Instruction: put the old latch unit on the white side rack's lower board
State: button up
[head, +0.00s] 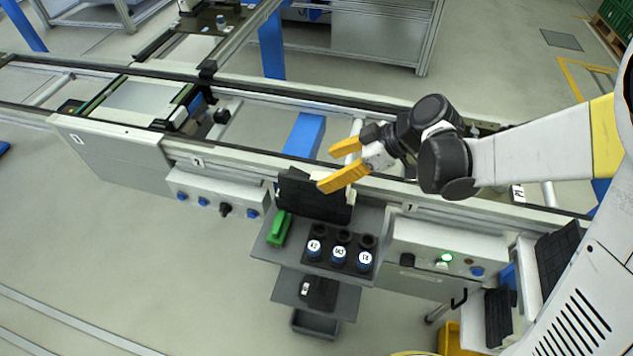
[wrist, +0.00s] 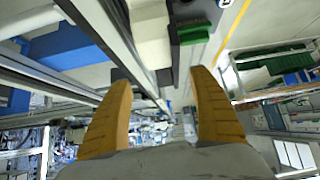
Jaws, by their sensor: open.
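My gripper (head: 332,164) is open with yellow fingers, above the near conveyor rail and just behind the grey stand. In the wrist view my gripper (wrist: 161,80) has nothing between its fingers. I cannot tell for sure which thing is the old latch unit. A small black unit with a white mark (head: 318,292) lies on the grey stand's lower shelf. A wide black block (head: 314,198) stands at the stand's back, close to my lower finger. The white side rack (head: 527,268) seems to be at the far right, partly hidden by my body; dark boards or panels show on it.
The grey stand (head: 372,215) holds a green block (head: 279,229) and several dark bottles with blue, labelled bodies (head: 339,252). A control box (head: 440,250) with a lit green button is to its right. A yellow bin (head: 452,341) is low at right. Floor at left is clear.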

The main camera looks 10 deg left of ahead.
aim_at(313, 177)
jog(key=b+x, duration=0.1)
jog(key=x, duration=0.4)
jog(key=shift+f, duration=0.15)
jog(key=x, duration=0.1)
jog(key=b+x, duration=0.1)
jog(key=x, duration=0.1)
jog(key=b+x, duration=0.1)
jog(key=x, duration=0.1)
jog(key=shift+s+d+f, duration=0.25)
jog(key=shift+d, duration=0.05)
jog(key=shift+r, duration=0.1)
jog(key=c, duration=1.5)
